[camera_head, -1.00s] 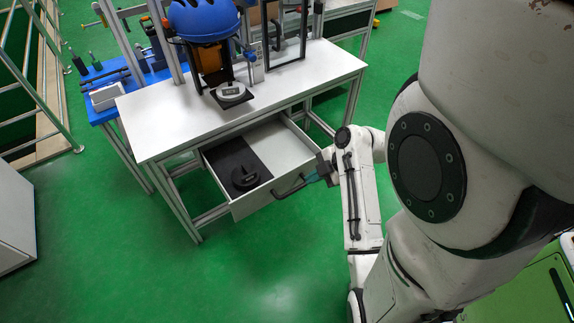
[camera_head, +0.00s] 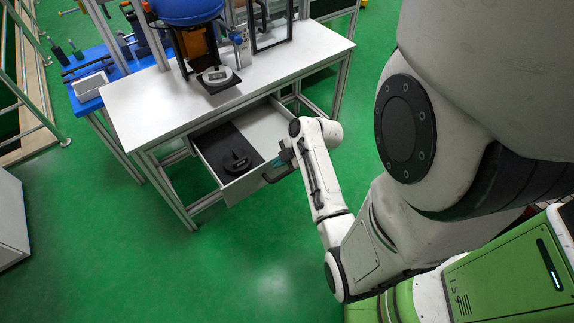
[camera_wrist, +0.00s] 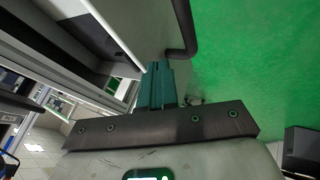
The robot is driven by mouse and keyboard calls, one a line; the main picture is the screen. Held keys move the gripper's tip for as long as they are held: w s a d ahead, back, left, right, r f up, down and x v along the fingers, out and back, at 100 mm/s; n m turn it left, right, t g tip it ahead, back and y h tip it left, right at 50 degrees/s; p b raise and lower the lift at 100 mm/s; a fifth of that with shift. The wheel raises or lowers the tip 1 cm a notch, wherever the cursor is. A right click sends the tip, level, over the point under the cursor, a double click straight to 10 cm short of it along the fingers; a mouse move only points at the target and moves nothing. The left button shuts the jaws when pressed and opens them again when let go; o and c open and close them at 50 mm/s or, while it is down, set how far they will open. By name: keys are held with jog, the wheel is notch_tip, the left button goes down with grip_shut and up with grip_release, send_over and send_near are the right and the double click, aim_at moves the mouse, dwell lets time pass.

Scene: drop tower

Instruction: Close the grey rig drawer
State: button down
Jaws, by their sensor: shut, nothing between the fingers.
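The grey rig drawer (camera_head: 240,188) is pulled out below the front edge of the white-topped rig table, its inside showing. A dark handle (camera_head: 277,173) is on its front; in the wrist view the drawer front (camera_wrist: 148,25) carries the dark handle bar (camera_wrist: 187,28). My gripper (camera_head: 284,160) is at the right part of the drawer front, close to the handle. In the wrist view its teal fingers (camera_wrist: 157,68) are together and empty, tips pointing at the drawer front beside the handle. I cannot tell whether they touch it.
A black round-based object (camera_head: 238,161) lies on the dark mat in the drawer. The white table top (camera_head: 135,105) holds a rig with a blue dome (camera_head: 188,10) and a small display unit (camera_head: 217,77). Blue bench (camera_head: 88,100) at left. Green floor in front is clear.

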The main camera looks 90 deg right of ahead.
jog(key=shift+w+d, duration=0.2)
jog(key=shift+d, duration=0.05)
jog(key=w+d+b, duration=1.2)
jog(key=w+d, duration=0.5)
jog(key=d, duration=0.3)
jog(key=shift+w+d+b, duration=0.25)
jog(key=shift+w+b, duration=0.05)
jog(key=shift+r, duration=0.15)
jog(key=p+v, duration=0.2)
jog(key=v, duration=0.8)
jog(key=shift+s+r, duration=0.2)
jog(key=shift+s, duration=0.2)
jog(key=shift+a, duration=0.1)
